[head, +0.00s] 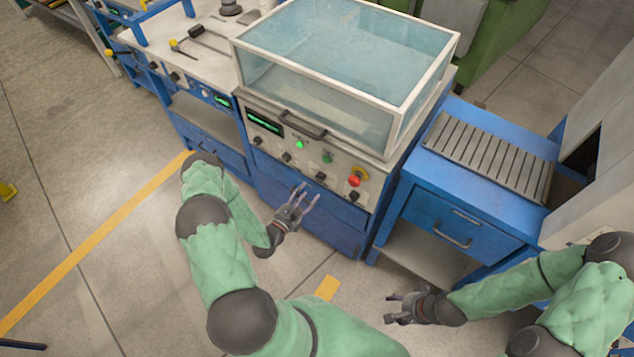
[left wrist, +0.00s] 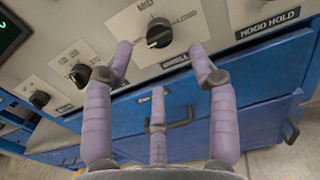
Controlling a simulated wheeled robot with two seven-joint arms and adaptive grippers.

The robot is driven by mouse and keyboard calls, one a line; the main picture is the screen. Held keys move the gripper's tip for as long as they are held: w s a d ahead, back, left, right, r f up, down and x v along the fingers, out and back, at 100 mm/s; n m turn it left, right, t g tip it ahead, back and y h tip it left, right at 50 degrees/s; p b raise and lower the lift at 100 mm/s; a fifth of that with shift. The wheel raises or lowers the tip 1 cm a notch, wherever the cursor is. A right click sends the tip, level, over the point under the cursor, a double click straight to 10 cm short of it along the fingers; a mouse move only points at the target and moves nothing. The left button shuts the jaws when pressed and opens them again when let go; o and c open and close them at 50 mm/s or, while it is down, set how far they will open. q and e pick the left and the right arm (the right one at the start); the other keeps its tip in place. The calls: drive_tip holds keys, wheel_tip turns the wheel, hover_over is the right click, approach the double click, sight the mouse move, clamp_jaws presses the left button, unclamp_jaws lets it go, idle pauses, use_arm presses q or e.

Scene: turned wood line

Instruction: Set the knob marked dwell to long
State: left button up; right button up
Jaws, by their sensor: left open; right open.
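The knob with MID and LONG on its plate is black and shows near the top middle of the left wrist view (left wrist: 158,33); the small label below it looks like DWELL. It appears to be the third knob along the blue machine's front panel in the head view (head: 320,176). Its exact pointer direction is hard to tell. My left gripper (head: 307,193) is open in front of the panel, its purple fingers (left wrist: 160,55) apart just below and either side of the knob, not closed on it. My right gripper (head: 388,307) is open and empty over the floor.
Two other black knobs (left wrist: 80,73) (left wrist: 38,98) sit left of it, and a label reading like HOOD HOLD (left wrist: 268,22) lies right. Above are a green display (head: 265,122), a red button (head: 355,180) and a clear hood (head: 330,80).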

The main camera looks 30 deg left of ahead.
sight(320, 178)
use_arm(q)
drive_tip(key=w+b, duration=0.1)
drive_tip(key=w, duration=0.5)
drive_tip(key=shift+w+d, duration=0.3)
drive_tip(key=shift+w, duration=0.1)
drive_tip(key=c, duration=1.1)
